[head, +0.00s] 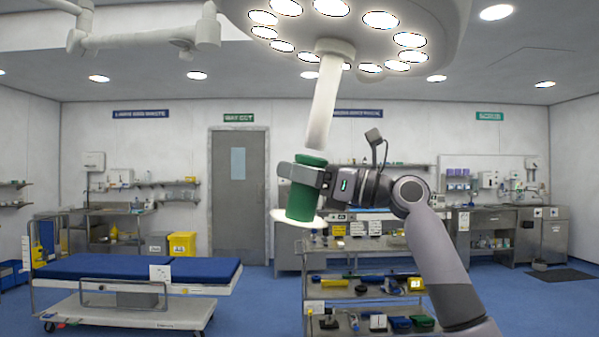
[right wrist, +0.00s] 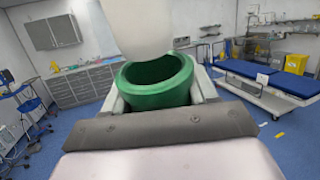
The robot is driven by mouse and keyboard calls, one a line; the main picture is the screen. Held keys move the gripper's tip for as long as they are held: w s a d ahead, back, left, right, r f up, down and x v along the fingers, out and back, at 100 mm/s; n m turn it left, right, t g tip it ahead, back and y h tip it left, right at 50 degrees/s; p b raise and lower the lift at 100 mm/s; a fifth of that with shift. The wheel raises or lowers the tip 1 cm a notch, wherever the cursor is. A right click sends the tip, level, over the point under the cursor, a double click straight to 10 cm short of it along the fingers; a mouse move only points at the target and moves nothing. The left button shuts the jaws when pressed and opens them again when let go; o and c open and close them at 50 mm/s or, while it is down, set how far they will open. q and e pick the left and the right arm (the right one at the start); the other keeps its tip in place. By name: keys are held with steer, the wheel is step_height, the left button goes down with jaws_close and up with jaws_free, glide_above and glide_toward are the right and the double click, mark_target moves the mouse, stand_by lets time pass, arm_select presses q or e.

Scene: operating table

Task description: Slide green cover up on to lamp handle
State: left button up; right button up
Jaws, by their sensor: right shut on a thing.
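The green cover (head: 302,203) is a hollow cylinder with a wide white flange at its base. It stands nearly upright in my right gripper (head: 300,175), which is shut around its side. In the right wrist view the gripper's fingers flank the cover (right wrist: 158,92), and its open top shows a bare green inside. The white lamp handle (head: 323,100) hangs from the surgical lamp (head: 345,25), slightly tilted. Its lower end meets the cover's top in the head view. In the wrist view the handle (right wrist: 135,25) overlaps the far rim; no part shows inside the cover. My left gripper is out of view.
A trolley with a blue mattress (head: 140,268) stands at the lower left. A shelved cart (head: 365,290) with tools stands below my right arm. Counters line the back wall beside a grey door (head: 238,190). The air around the cover is otherwise clear.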

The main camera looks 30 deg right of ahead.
mark_target(315, 97)
steer(key=shift+s+d+r, duration=0.1)
steer(key=shift+r, duration=0.65)
steer(key=shift+s+r, duration=0.1)
steer(key=shift+r, duration=0.2)
steer(key=shift+s+d+r, duration=0.2)
steer(key=shift+s+r, duration=0.1)
steer(key=shift+r, duration=1.35)
steer(key=shift+s+d+r, duration=0.25)
steer(key=shift+s+r, duration=0.1)
steer(key=shift+r, duration=1.25)
steer(key=shift+s+d+r, duration=0.2)
steer(key=shift+s+r, duration=0.1)
steer(key=shift+r, duration=1.35)
steer(key=shift+r, duration=0.35)
steer(key=o, duration=1.1)
steer(key=shift+s, duration=0.1)
